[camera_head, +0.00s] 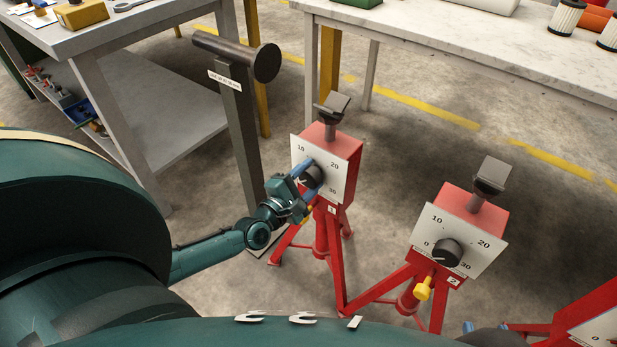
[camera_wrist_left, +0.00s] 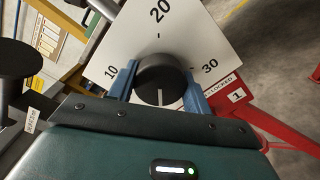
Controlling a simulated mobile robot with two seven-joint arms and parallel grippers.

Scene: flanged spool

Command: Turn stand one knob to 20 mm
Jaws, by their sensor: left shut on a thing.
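Stand one (camera_head: 330,150) is a red stand marked 1 with a white dial plate (camera_wrist_left: 190,30) numbered 10, 20 and 30. Its dark round knob (camera_wrist_left: 160,72) sits between the two blue fingers of my left gripper (camera_wrist_left: 163,88), which is shut on it. In the left wrist view, the knob's white line lies on its lower side, opposite the 20. The 0 mark is hidden there. In the head view, my left gripper (camera_head: 306,178) covers part of the knob.
A dark post carries a spool (camera_head: 235,55) behind my left arm. Tables (camera_head: 440,40) stand behind.

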